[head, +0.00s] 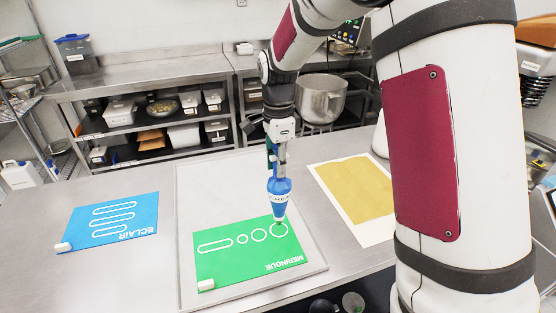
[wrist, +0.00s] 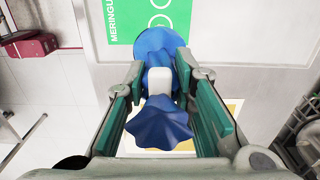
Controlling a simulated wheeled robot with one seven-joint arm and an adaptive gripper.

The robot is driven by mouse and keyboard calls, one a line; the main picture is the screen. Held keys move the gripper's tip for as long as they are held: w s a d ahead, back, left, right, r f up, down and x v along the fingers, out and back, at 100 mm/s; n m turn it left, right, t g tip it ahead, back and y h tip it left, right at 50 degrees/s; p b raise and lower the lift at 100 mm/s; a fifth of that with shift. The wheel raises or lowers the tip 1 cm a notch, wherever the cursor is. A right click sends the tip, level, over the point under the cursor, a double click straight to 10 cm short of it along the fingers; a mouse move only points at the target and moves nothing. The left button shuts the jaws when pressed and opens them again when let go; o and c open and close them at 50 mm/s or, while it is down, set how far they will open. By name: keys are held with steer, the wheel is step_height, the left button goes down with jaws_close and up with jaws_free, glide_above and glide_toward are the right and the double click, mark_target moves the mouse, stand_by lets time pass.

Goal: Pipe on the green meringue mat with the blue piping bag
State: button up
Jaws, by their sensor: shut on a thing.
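The green meringue mat (head: 245,262) lies on a pale tray (head: 190,180) on the steel table. It bears white outlines: a long loop and several circles, with the word MERINGUE. Its edge also shows at the top of the wrist view (wrist: 137,15). My gripper (head: 279,165) is shut on the blue piping bag (head: 279,198) and holds it upright, tip down. The tip is at the rightmost circle near the mat's right edge; I cannot tell whether it touches. In the wrist view the bag (wrist: 160,125) sits between the green-padded fingers (wrist: 160,85). No piped material is clearly visible.
A blue eclair mat (head: 85,225) lies on the table at left. A tan sheet on white paper (head: 355,188) lies at right. White blocks sit on both mats' lower-left corners. A steel bowl (head: 322,98) and shelves stand behind. Bare table separates the blue mat and tray.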

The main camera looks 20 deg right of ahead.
steer(key=shift+d+f, duration=0.35)
steer(key=shift+d, duration=0.2)
stand_by(0.4)
stand_by(0.4)
steer(key=shift+o, duration=0.6)
steer(key=shift+c, duration=1.1)
steer(key=shift+c, duration=0.5)
steer(key=shift+c, duration=0.6)
steer(key=shift+w+a, duration=0.3)
steer(key=shift+w, duration=0.2)
